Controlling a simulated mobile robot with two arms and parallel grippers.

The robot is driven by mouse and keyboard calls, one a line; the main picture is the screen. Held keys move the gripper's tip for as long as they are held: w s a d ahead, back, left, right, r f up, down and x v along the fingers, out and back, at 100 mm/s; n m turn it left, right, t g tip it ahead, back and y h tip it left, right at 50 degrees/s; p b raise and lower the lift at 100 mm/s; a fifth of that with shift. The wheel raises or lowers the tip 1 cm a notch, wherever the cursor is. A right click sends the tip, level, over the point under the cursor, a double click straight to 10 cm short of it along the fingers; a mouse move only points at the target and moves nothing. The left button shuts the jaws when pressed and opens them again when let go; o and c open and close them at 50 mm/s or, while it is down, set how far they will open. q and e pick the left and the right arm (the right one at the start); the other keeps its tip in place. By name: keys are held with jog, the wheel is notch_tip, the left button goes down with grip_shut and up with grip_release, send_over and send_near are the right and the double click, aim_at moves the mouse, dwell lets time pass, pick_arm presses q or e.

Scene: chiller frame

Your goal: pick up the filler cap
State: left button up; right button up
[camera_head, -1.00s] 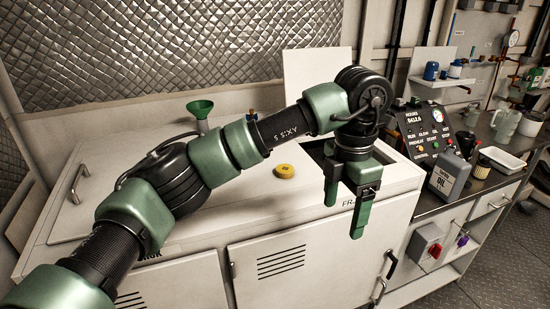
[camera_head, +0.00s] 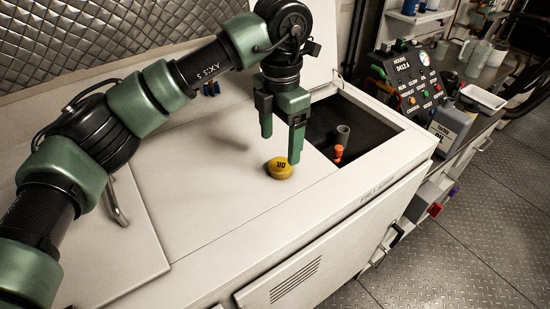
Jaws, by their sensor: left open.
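The filler cap is a round yellow cap (camera_head: 279,171) with dark lettering that looks like "OIL". It lies flat on the white top of the cabinet (camera_head: 200,200), left of an open hatch. My left gripper (camera_head: 281,147) points down with its two green fingers apart and nothing between them. Its fingertips are just above and behind the cap in the picture, and one fingertip overlaps the cap's right edge. I cannot tell whether that finger touches it. My right gripper is out of view.
The dark open hatch (camera_head: 375,130) holds a grey pipe neck (camera_head: 342,135) and an orange-red knob (camera_head: 338,153). A control panel (camera_head: 409,84) and a grey oil jug (camera_head: 451,125) stand at the right. A metal handle (camera_head: 117,205) is on the left. The cabinet top around the cap is clear.

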aim_at(279, 166)
pick_arm(q)
jog(key=shift+s+f, duration=0.15)
jog(key=shift+f, duration=0.3)
notch_tip(279, 166, down, 4)
jog(key=p, duration=0.3)
jog(key=shift+s+a+f, duration=0.1)
jog(key=shift+a+f, duration=0.05)
jog(key=shift+f, duration=0.35)
jog(key=c, duration=1.4)
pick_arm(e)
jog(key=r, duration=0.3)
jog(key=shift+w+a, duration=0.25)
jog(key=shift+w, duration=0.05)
pick_arm(q)
jog(key=shift+r, duration=0.15)
